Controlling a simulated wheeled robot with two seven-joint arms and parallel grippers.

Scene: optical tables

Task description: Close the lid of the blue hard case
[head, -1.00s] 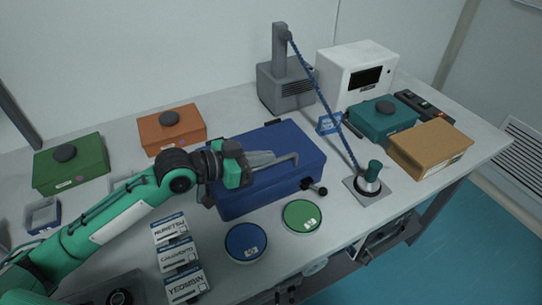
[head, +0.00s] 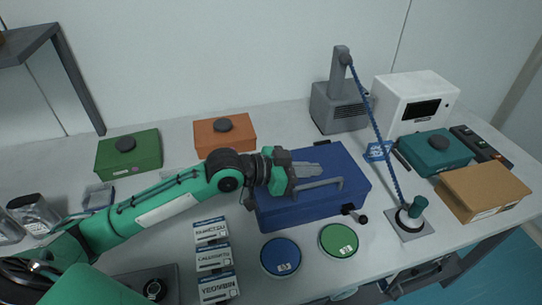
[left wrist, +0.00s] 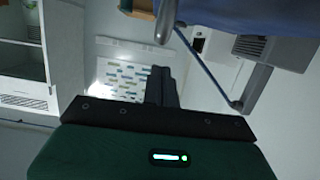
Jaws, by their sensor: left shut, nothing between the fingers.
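The blue hard case (head: 345,170) stands in the middle of the table in the head view. Its lid lies flat on top and looks down; whether it is fully closed or latched I cannot tell. My right gripper is not in view.
A green disc (head: 339,240) and a blue disc (head: 281,257) lie in front of the case. White labelled boxes (head: 213,258) stand at front left. Green (head: 128,158) and orange (head: 224,137) boxes are behind left. A chained stand (head: 411,222) is to the right.

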